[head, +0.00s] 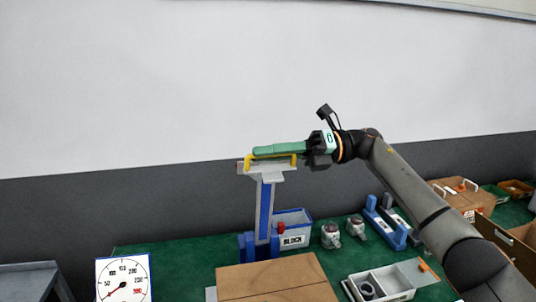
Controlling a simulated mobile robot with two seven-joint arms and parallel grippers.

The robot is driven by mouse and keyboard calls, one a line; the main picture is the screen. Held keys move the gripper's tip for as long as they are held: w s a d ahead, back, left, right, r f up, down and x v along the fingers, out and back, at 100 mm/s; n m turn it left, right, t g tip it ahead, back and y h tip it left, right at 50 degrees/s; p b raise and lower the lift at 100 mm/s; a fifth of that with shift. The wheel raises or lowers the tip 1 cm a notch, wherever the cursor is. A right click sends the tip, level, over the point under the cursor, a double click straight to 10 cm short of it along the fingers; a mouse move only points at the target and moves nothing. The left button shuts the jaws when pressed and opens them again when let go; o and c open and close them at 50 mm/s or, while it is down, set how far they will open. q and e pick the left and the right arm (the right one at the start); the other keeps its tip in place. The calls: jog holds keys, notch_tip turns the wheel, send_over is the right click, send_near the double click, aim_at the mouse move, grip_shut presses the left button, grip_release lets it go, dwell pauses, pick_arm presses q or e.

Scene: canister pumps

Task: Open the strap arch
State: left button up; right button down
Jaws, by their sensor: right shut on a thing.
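A yellow strap arch (248,162) sits on the pale head of an upright blue-and-grey stand (264,205). It looks low, spanning the head from left to right. My right gripper (319,158) comes in from the right and is shut around the banded right end of the green piece. Its fingers are dark and partly hidden. My left gripper is not in view.
A blue-and-white bin (291,237) labelled BLOCK, small jars (331,236) and blue holders (386,225) stand on the green table (190,262). A cardboard box (275,278), a gauge card (123,280) and a divided tray (385,282) are in front. Air left of the stand is clear.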

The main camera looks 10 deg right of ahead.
jog(key=c, duration=1.2)
grip_release()
jog(key=shift+d, duration=0.1)
jog(key=shift+w+d+b, duration=0.15)
jog(key=shift+d+b, duration=0.3)
jog(key=shift+d, duration=2.65)
jog(key=shift+w+d+b, duration=0.1)
jog(key=shift+d+b, duration=0.35)
jog(key=shift+d, duration=2.65)
jog(key=shift+f, duration=0.1)
